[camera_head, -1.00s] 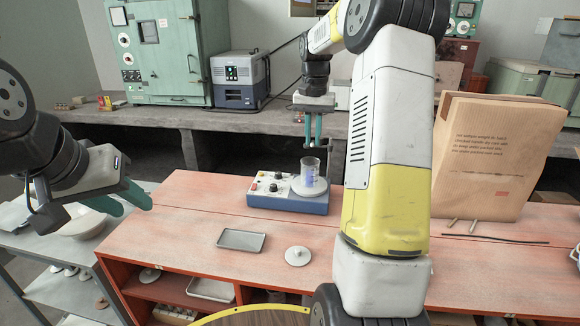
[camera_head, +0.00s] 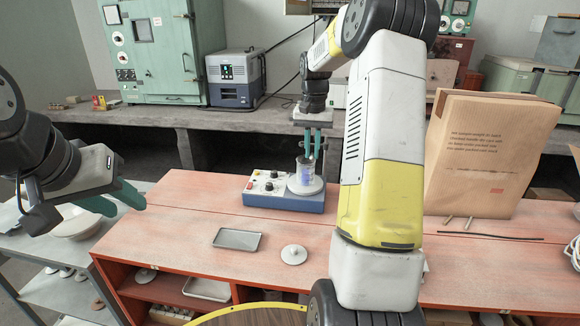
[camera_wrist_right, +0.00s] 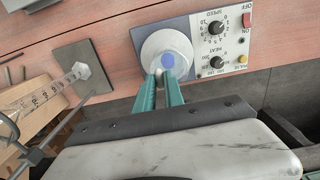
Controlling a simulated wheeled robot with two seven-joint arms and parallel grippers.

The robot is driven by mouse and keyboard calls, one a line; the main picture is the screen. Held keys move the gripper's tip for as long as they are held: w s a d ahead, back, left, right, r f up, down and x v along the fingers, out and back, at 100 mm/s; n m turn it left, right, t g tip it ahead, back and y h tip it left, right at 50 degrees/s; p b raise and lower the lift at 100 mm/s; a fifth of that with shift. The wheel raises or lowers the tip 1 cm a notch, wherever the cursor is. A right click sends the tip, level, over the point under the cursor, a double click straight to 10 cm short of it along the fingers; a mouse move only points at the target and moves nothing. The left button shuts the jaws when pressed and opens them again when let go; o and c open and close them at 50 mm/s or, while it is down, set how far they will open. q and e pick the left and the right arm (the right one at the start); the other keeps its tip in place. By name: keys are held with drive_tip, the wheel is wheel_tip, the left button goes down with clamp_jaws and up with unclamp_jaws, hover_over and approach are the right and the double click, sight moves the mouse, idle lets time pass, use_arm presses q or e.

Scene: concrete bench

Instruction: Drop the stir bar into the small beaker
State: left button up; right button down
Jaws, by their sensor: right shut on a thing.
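The small beaker (camera_head: 305,178) is clear glass with blue liquid or marks low in it. It stands upright on the round white plate of a blue-grey stirrer (camera_head: 285,201). My right gripper (camera_head: 312,155) points down, its green fingertips close together at the beaker's mouth. In the right wrist view the fingertips (camera_wrist_right: 160,82) overlap the near side of the beaker (camera_wrist_right: 172,60).
A grey tray (camera_head: 238,239) and a white round lid (camera_head: 294,255) lie in front of the stirrer. A brown paper bag (camera_head: 490,155) stands at right, with small rods (camera_head: 457,223) and a dark rod (camera_head: 490,235) before it. In the right wrist view a graduated cylinder (camera_wrist_right: 50,93) lies left.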

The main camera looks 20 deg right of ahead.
drive_tip(key=c, duration=1.3)
unclamp_jaws()
drive_tip(key=shift+c, duration=0.2)
wheel_tip(320, 180, up, 7)
drive_tip(key=shift+f, duration=0.1)
drive_tip(key=shift+s+a+r, duration=0.1)
drive_tip(key=shift+r, duration=0.5)
drive_tip(key=s+a+r+n+t, duration=0.2)
drive_tip(key=s+a+r, duration=0.1)
drive_tip(key=s+a, duration=0.3)
drive_tip(key=s+a+r+n+t, duration=0.1)
drive_tip(key=s+a+r, duration=0.25)
drive_tip(key=s, duration=0.35)
drive_tip(key=s+a+f+n+t+y, duration=0.1)
drive_tip(key=s+a+f, duration=0.1)
drive_tip(key=s, duration=0.5)
drive_tip(key=s+a+f+n+t+y, duration=0.1)
drive_tip(key=s+a+t, duration=0.1)
drive_tip(key=s, duration=0.6)
drive_tip(key=shift+s+a+f+n, duration=0.15)
drive_tip(key=shift+a+f+n, duration=0.25)
drive_tip(key=shift+a, duration=0.45)
